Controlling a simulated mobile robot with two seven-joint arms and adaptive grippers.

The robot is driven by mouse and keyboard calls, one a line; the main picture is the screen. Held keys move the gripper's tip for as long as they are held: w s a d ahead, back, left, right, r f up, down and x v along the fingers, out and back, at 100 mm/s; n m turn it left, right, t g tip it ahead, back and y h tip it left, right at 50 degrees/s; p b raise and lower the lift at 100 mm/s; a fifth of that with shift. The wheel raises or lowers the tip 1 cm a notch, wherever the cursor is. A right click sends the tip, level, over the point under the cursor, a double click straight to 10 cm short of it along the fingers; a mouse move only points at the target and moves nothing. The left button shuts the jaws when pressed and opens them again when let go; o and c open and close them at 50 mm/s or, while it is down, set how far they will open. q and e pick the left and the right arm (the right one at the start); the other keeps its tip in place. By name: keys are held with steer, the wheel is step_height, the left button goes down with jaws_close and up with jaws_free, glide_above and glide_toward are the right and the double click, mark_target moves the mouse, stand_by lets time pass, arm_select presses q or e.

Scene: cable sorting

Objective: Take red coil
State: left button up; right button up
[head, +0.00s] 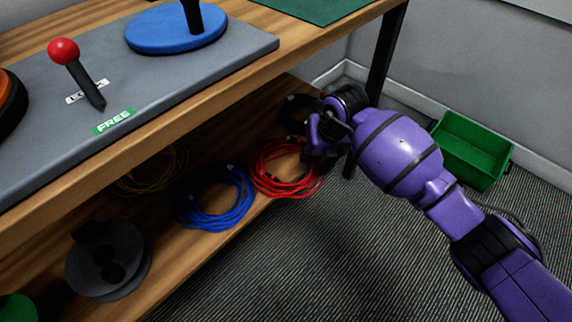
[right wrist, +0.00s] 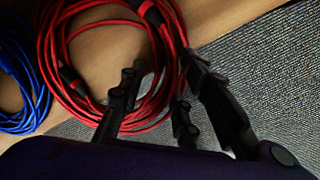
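The red coil (head: 284,170) lies on the lower wooden shelf, near its front edge, to the right of the blue coil (head: 217,200). My right gripper (head: 314,142) is at the right side of the red coil. In the right wrist view the red coil (right wrist: 52,66) fills the upper left. There my right gripper (right wrist: 161,70) is open, with its fingers apart and the coil's near-right strands showing between them. I cannot tell whether the fingers touch the cable. My left gripper is not in view.
The tabletop (head: 185,110) overhangs the lower shelf. A yellow coil (head: 150,170) and a dark spool (head: 105,262) are also on the shelf, with a black coil (head: 297,112) behind. A green bin (head: 470,150) stands on the floor at right. Open carpet (head: 330,260) lies in front.

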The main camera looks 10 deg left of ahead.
jaws_close()
steer(key=shift+r, duration=0.1)
